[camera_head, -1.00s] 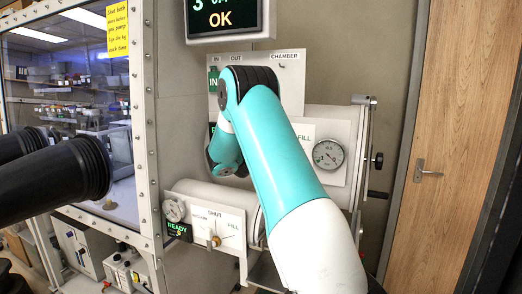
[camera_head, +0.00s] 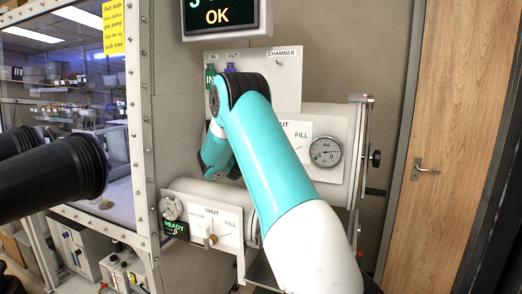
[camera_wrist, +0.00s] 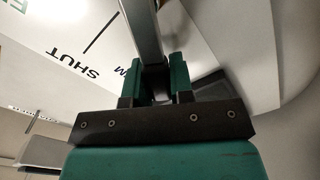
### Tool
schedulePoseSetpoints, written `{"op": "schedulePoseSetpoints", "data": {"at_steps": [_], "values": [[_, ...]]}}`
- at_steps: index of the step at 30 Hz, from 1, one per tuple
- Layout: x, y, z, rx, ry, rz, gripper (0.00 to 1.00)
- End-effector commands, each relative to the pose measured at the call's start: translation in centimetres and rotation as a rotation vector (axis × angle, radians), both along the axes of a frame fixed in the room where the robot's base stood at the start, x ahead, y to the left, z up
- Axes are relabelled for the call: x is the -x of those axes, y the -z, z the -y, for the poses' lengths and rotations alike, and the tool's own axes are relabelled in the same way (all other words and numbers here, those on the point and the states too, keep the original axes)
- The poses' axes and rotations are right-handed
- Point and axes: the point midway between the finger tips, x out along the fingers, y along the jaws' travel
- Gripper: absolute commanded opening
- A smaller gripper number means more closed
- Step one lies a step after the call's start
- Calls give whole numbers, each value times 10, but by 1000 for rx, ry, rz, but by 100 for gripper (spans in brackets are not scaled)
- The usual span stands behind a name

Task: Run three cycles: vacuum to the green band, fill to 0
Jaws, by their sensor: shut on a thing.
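My gripper (camera_wrist: 160,82) is shut on a grey metal valve lever (camera_wrist: 143,28) in the wrist view. The lever crosses the white valve plate (camera_wrist: 98,22), beside the last letter of a mostly hidden word and off the SHUT line. In the head view my arm hides the gripper and lever. A round gauge (camera_head: 326,151) sits right of the arm on the larger chamber's plate; its exact reading is too small to tell. The display (camera_head: 222,14) shows OK, its top cut off.
A board (camera_head: 288,64) marked IN, OUT and CHAMBER carries a green and a purple tag. Black glove sleeves (camera_head: 60,165) stick out at the left from the windowed box. A READY sign (camera_head: 175,229) is lit. A wooden door (camera_head: 450,130) stands at the right.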

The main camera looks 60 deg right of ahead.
Motion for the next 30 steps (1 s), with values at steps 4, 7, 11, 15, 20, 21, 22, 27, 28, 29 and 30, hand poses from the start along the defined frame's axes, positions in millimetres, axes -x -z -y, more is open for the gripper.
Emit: {"op": "schedulePoseSetpoints", "data": {"at_steps": [4,7,11,15,20,21,22,27,28,29,30], "values": [[-1,2,-1,-1,-3,-10,0],[-1,2,-1,-1,-3,-10,35],[0,2,-1,-2,-1,-7,47],[0,1,0,-1,-1,-5,47],[0,2,-7,0,-3,-3,47],[1,3,-11,0,-4,-3,47],[1,4,-16,0,-4,-4,47],[6,7,-54,0,-6,-4,47],[8,7,-62,0,-7,-3,47],[9,7,-70,1,-8,-5,47],[10,7,-80,0,-9,-4,47]]}}
